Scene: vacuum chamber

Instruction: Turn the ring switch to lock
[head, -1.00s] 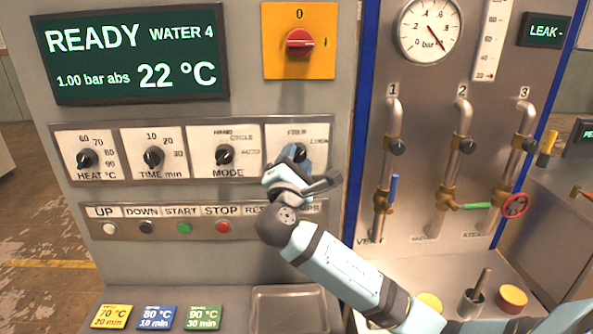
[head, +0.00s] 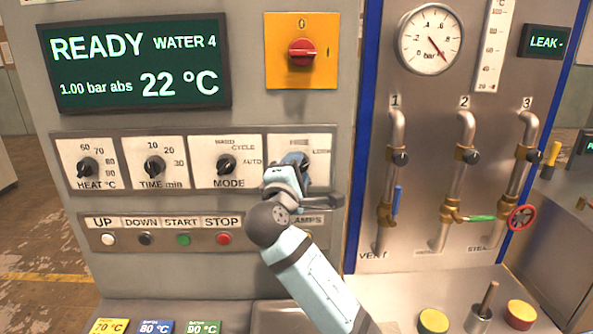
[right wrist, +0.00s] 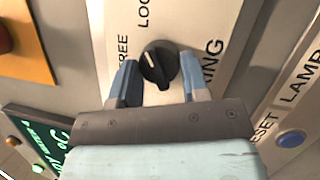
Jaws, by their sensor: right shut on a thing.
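The ring switch (head: 306,164) is the fourth knob in the row on the panel, at its right end, mostly hidden behind my right gripper in the head view. In the right wrist view its black round knob (right wrist: 158,65) shows with a white pointer mark, up-left, between the words FREE and LOCK. My right gripper (right wrist: 160,76) has its two blue fingers on either side of the knob and is shut on it. In the head view my right gripper (head: 294,164) reaches up to the knob from below. My left gripper is not in view.
The MODE knob (head: 226,164) is close to the left of the ring switch. A button row (head: 165,239) runs below, partly hidden by my right arm. The orange switch plate (head: 302,75) is above. Pipes and valves (head: 459,180) stand on the right.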

